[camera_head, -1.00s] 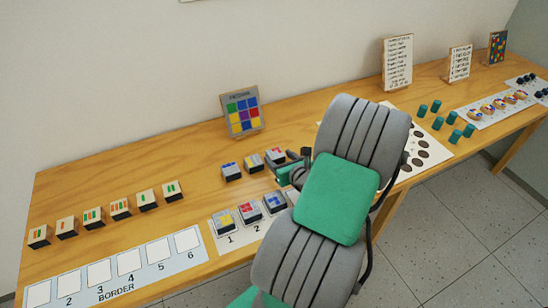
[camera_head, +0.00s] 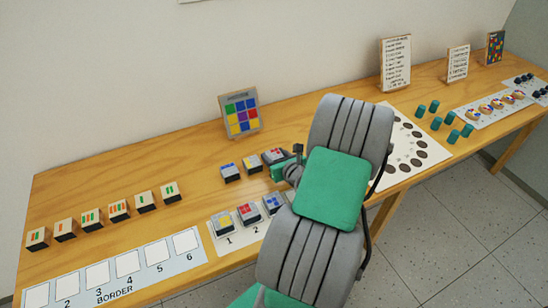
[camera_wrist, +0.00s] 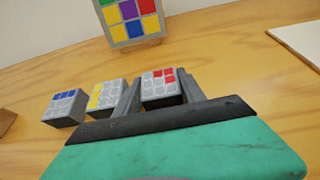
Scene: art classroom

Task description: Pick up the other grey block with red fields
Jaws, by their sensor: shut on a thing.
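A grey block with red fields (camera_head: 273,155) stands at the right end of a short row on the table. My gripper (camera_wrist: 158,92) is shut on this block, with one finger on each side of it in the wrist view. The block appears to be at table height. My gripper also shows in the head view (camera_head: 290,160), where it partly hides the block. Another grey block with red fields (camera_head: 248,213) stands on the numbered white strip (camera_head: 238,240), between a yellow-field block (camera_head: 225,222) and a blue-field block (camera_head: 272,204).
A blue-field block (camera_wrist: 66,107) and a yellow-field block (camera_wrist: 104,94) stand close to the left of my gripper. A colour-grid picture board (camera_head: 240,115) stands behind. Several striped cream blocks (camera_head: 118,209) and the border strip (camera_head: 115,272) lie left. Teal cylinders (camera_head: 433,107) stand right.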

